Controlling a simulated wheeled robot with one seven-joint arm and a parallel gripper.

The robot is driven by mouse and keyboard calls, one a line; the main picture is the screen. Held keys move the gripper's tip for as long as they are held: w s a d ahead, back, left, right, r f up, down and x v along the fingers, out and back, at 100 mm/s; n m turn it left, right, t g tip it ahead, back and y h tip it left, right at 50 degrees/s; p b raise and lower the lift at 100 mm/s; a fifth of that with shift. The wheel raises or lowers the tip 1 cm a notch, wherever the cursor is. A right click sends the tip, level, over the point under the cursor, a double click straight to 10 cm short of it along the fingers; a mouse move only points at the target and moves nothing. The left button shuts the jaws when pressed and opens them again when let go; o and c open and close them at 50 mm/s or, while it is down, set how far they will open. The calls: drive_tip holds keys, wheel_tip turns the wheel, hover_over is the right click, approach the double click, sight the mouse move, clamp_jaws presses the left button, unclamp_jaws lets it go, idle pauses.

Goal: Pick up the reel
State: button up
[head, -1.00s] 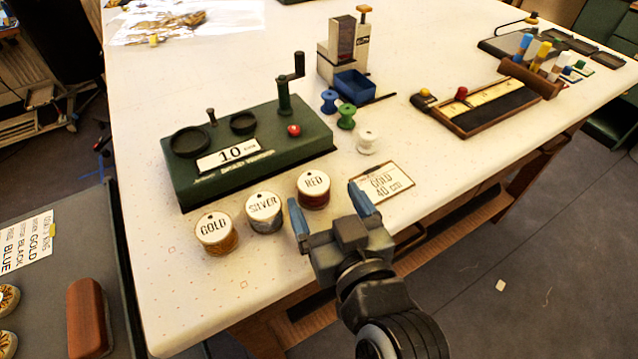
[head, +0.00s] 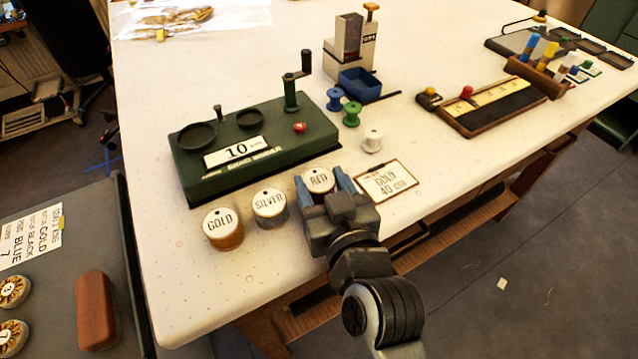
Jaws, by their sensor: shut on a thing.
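Three reels with white labelled tops stand in a row near the table's front edge in the head view: the gold reel (head: 223,229), the silver reel (head: 270,207) and the red reel (head: 318,181). My gripper (head: 321,184) is shut on the red reel, with one blue finger on its left and one on its right. The gripper's body hides the lower part of that reel. I cannot tell whether it is clear of the table.
A green winding machine (head: 258,155) with a crank and a "10" label stands behind the reels. A "GOLD 40 cm" card (head: 387,181) lies to the right. Blue (head: 335,99), green (head: 352,114) and white (head: 372,140) spools stand beyond it. A measuring board (head: 495,105) lies farther right.

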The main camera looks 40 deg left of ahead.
drive_tip(key=c, duration=0.4)
drive_tip(key=shift+o, duration=0.2)
drive_tip(key=shift+r, duration=0.15)
